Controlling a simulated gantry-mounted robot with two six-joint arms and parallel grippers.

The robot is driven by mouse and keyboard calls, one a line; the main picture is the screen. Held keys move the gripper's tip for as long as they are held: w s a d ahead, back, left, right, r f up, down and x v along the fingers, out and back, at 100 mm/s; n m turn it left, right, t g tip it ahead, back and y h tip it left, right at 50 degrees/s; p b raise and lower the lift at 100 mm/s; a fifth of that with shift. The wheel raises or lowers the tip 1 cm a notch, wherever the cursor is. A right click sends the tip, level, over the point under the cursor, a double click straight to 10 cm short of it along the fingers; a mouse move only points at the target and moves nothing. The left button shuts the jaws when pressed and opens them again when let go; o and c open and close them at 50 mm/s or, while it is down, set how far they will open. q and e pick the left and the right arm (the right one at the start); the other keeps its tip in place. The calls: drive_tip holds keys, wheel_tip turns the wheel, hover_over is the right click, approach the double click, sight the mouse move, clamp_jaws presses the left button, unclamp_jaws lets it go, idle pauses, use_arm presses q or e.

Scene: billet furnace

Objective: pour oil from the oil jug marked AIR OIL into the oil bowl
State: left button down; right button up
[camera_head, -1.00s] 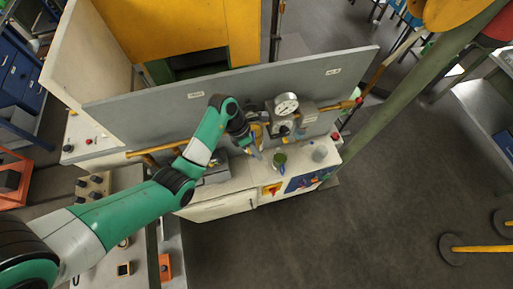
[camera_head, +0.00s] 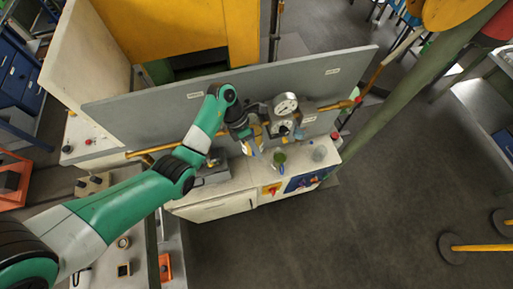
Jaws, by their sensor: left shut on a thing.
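My left gripper (camera_head: 248,143) is above the back of the white workbench, just left of the gauge. It is shut on a small yellowish thing (camera_head: 258,131), which seems to be the oil jug; no AIR OIL marking can be read. A small green round thing (camera_head: 280,159) stands on the bench to the right of the gripper, apart from it. A grey vessel (camera_head: 318,153) stands farther right. Which of these two is the oil bowl I cannot tell. My right gripper is not in view.
A grey panel (camera_head: 200,100) rises along the back of the white bench (camera_head: 212,207). A round gauge (camera_head: 285,104) with fittings sits close to the right of my gripper. Open floor lies to the right.

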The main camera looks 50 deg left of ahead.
use_arm(q)
drive_tip(key=shift+r, duration=0.15)
idle(0.5)
drive_tip(key=shift+r+g+h, duration=0.5)
drive_tip(key=shift+r+h, duration=0.3)
drive_tip(key=shift+r, duration=0.25)
idle(0.5)
drive_tip(key=shift+w+a+r+n+g+h, duration=0.1)
drive_tip(key=shift+r+n+g+h, duration=0.1)
drive_tip(key=shift+r+h, duration=0.3)
drive_tip(key=shift+w+a+r+n+g+h, duration=0.1)
drive_tip(key=shift+r+g+h, duration=0.15)
drive_tip(key=shift+r, duration=0.4)
drive_tip(key=shift+r, duration=0.1)
